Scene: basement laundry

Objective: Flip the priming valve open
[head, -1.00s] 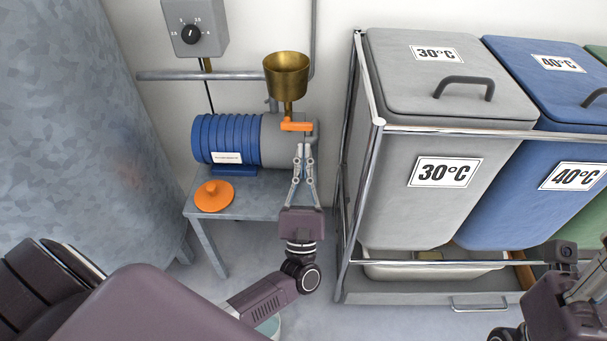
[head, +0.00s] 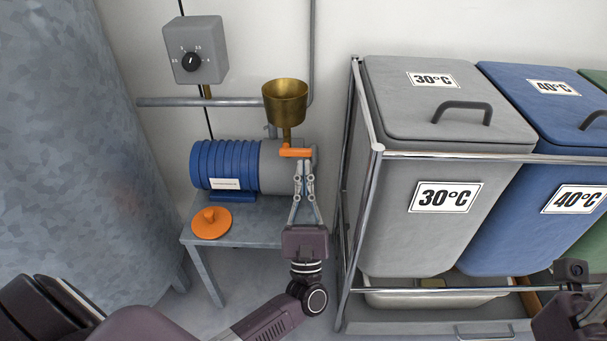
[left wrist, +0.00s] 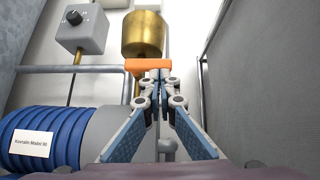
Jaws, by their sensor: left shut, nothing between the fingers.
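The priming valve's orange lever (head: 296,152) lies crosswise, level, just below the brass funnel (head: 285,102) on the blue and grey pump (head: 222,165). The lever also shows in the left wrist view (left wrist: 148,65), straight ahead of the fingers. My left gripper (head: 304,166) is shut and empty. Its fingertips are right below the lever, at its right part; I cannot tell whether they touch it. My right gripper is not clearly seen; only part of my right arm shows at the lower right edge.
An orange cap (head: 211,223) lies on the grey bench (head: 255,228) before the pump. A grey dial box (head: 195,50) and a pipe (head: 225,102) are on the wall. A chrome rack (head: 368,180) with laundry bins stands close on the right; a big tank (head: 65,140) on the left.

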